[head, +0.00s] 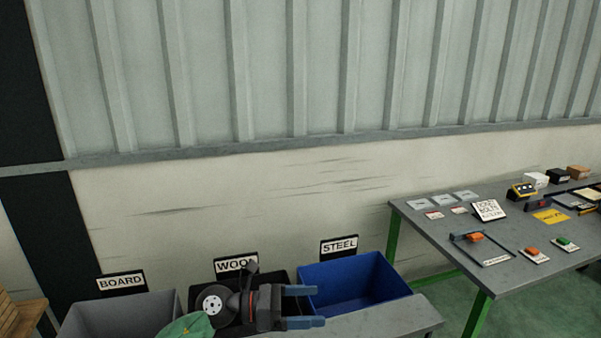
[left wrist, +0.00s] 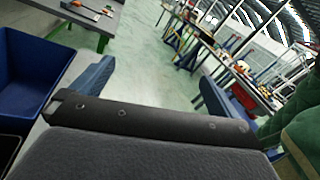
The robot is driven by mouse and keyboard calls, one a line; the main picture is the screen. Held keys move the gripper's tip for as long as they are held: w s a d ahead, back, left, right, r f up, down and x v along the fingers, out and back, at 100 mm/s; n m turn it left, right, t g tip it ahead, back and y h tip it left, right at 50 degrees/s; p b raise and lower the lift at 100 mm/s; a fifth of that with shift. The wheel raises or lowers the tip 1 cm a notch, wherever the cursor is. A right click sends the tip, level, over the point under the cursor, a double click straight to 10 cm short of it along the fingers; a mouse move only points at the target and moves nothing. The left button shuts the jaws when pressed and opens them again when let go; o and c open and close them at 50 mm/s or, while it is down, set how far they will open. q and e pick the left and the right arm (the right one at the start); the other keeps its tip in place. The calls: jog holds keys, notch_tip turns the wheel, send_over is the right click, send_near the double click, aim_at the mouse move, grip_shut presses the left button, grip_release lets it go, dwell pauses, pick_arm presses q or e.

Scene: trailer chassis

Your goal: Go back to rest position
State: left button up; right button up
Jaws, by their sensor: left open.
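My left gripper (head: 304,307) is in the lower middle of the head view, in front of the black and blue bins. Its two blue fingers are spread apart and point to the right, with nothing between them. The left wrist view also shows the open fingers (left wrist: 150,92), with only green floor seen between them. My right gripper is in neither view.
A grey bench (head: 425,235) with green legs holds cards and small parts at right. Green floor lies beneath it.

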pick_arm(q)
jog(key=w+a+r+n+t+y, duration=0.15)
jog(key=a+n+t, duration=0.35)
jog(key=n+t, duration=0.55)
jog(key=w+a+r+n+t+y, duration=0.1)
jog(key=a+r+n+t+y, duration=0.2)
jog(key=n+t, duration=0.8)
jog(key=s+a+f+n+g+y, duration=0.2)
jog(key=a+f+n+g+y, duration=0.1)
jog(key=a+f+n+y, duration=0.5)
jog(key=s+a+f+n+g+y, duration=0.1)
jog(key=a+f+n+g+y, duration=0.3)
jog(key=f+n, duration=0.5)
jog(key=s+a+f+n+g, duration=0.1)
jog(key=s+f+n+g, duration=0.3)
jog(key=s, duration=0.4)
jog(key=s+a+f+n+g+y, duration=0.1)
jog(key=s+f+n+g, duration=0.1)
jog(key=s+f+g, duration=0.5)
jog(key=s+a+f+n+g, duration=0.1)
jog(key=s+f+n, duration=0.3)
jog(key=s, duration=0.6)
jog(key=s+d+f+g, duration=0.1)
jog(key=d+f, duration=0.1)
jog(key=f, duration=0.9)
jog(key=d+f+g, duration=0.1)
jog(key=d+f, duration=0.2)
jog(key=f, duration=0.8)
jog(key=shift+s+d+h, duration=0.35)
jog(key=shift+s, duration=0.05)
